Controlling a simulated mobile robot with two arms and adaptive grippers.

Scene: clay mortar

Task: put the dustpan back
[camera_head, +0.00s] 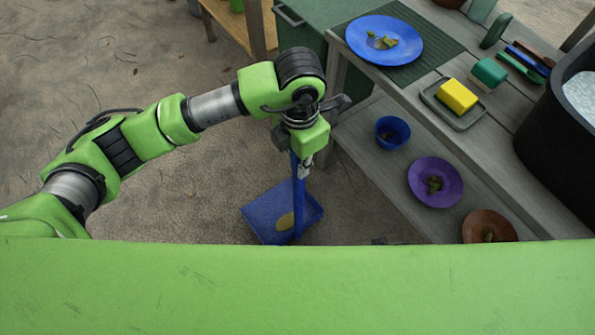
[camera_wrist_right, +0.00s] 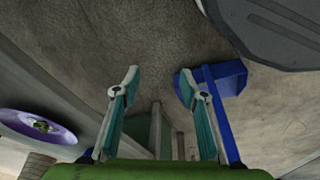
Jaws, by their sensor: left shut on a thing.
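The blue dustpan (camera_head: 262,217) is low over or on the sandy ground, its long blue handle rising to my left gripper (camera_head: 304,168). That gripper points down and is shut on the handle. A yellowish piece (camera_head: 286,221) shows in the pan. Whether the pan touches the ground I cannot tell. In the right wrist view the dustpan (camera_wrist_right: 226,78) shows beyond the right finger. My right gripper (camera_wrist_right: 157,80) is open, with nothing between its fingers; it is not visible in the head view.
A grey wooden bench with a lower shelf (camera_head: 385,170) stands at the right. The shelf holds a blue bowl (camera_head: 393,130), a purple plate (camera_head: 421,172) and a brown dish (camera_head: 475,222). On top are a blue plate (camera_head: 358,40) and a yellow sponge (camera_head: 457,96). Sandy ground at left is open.

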